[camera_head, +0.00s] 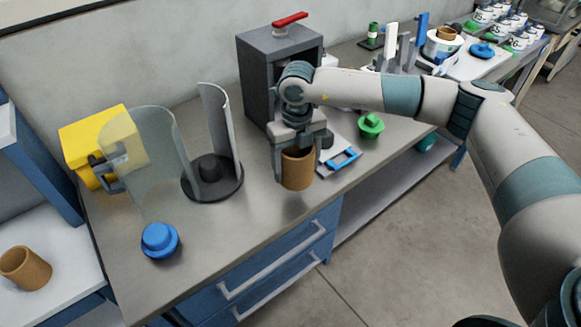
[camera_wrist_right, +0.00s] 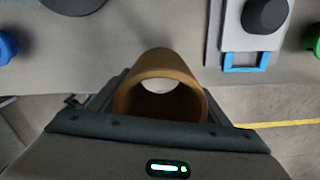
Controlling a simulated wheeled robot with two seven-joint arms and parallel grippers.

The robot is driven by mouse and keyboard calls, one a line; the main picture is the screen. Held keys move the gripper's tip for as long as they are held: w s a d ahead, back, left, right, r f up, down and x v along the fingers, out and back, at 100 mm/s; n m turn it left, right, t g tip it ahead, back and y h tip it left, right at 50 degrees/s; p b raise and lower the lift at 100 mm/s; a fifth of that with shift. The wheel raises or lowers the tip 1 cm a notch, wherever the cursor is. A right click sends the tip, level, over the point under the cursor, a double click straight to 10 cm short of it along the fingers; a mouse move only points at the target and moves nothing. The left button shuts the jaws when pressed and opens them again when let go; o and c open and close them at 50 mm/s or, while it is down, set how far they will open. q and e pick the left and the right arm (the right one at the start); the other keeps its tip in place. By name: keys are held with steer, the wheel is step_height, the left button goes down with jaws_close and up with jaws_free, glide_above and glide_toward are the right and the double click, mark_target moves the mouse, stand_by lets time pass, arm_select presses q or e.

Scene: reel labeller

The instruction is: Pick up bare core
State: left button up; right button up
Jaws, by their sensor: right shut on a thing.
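A bare brown cardboard core (camera_head: 298,169) is in my right gripper (camera_head: 299,143), above the front part of the grey bench. My right gripper is shut on it, with the core hanging upright below the fingers. The right wrist view shows the open end of the core (camera_wrist_right: 160,98) between the jaws. Another brown core (camera_head: 25,268) sits on a white surface at the lower left, apart from both arms. My left gripper is not in view.
On the grey bench (camera_head: 215,240) stand a round black base with a clear curved guard (camera_head: 150,150), a yellow box (camera_head: 85,135), a blue knob (camera_head: 159,240) and a green knob (camera_head: 370,126). A dark grey machine (camera_head: 265,65) with a red handle stands behind my right gripper.

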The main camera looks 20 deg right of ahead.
mark_target(296, 163)
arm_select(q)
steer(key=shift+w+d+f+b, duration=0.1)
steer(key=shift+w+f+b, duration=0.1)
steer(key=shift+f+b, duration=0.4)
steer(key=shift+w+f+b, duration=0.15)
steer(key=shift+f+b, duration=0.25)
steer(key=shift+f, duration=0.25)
arm_select(e)
steer(key=s+r, duration=0.4)
steer(key=s, duration=0.2)
steer(key=shift+s+d, duration=0.2)
